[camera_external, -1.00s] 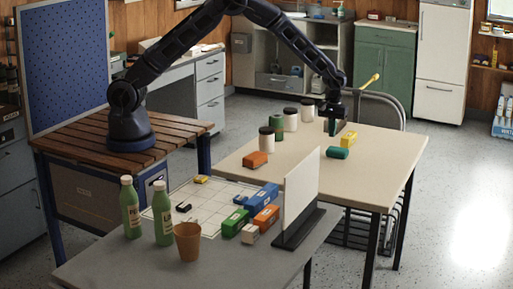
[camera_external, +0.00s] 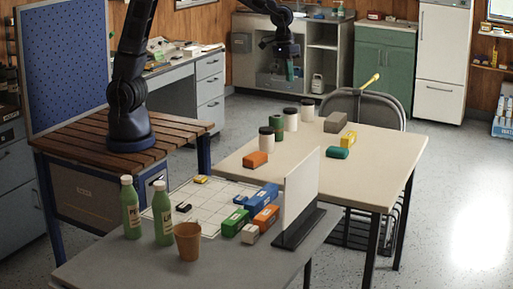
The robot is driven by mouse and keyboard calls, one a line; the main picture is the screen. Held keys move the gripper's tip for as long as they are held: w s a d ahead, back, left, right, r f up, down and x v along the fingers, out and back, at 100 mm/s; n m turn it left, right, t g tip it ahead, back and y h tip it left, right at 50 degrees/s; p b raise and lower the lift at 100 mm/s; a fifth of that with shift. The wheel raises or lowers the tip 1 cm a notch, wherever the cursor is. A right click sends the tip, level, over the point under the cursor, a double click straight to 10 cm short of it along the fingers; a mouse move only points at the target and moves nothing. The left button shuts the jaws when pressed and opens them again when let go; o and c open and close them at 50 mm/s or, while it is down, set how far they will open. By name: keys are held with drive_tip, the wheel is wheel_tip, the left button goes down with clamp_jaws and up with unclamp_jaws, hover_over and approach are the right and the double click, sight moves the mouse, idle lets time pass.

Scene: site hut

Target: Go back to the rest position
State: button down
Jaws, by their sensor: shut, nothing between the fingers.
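My gripper (camera_external: 291,73) hangs in the air above and behind the cream table (camera_external: 388,160), pointing down, with the grey cabinet behind it in the picture. Its fingers are shut with nothing between them. My arm rises from its base on the slatted wooden bench (camera_external: 75,138) at the left, and its upper part runs out of the top of the picture. A grey-brown block (camera_external: 335,122) stands on the cream table, apart from my gripper.
The grey front table (camera_external: 110,262) holds bottles, a cup (camera_external: 188,241), blocks and an upright white panel (camera_external: 301,196).

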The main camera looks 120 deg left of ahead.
drive_tip(key=s+d+r+m+t, duration=0.1)
drive_tip(key=s+d+r+m, duration=0.2)
drive_tip(key=s+d+r, duration=0.4)
drive_tip(key=s+d+r+m, duration=0.2)
drive_tip(key=s+d, duration=0.4)
drive_tip(key=s, duration=0.3)
drive_tip(key=s+d+m, duration=0.3)
drive_tip(key=s, duration=0.6)
drive_tip(key=s+d+m+t, duration=0.1)
drive_tip(key=s+d+m, duration=0.2)
drive_tip(key=s, duration=0.6)
drive_tip(key=shift+s+d+f+t, duration=0.15)
drive_tip(key=shift+d+f+t, duration=0.15)
drive_tip(key=shift+d, duration=0.15)
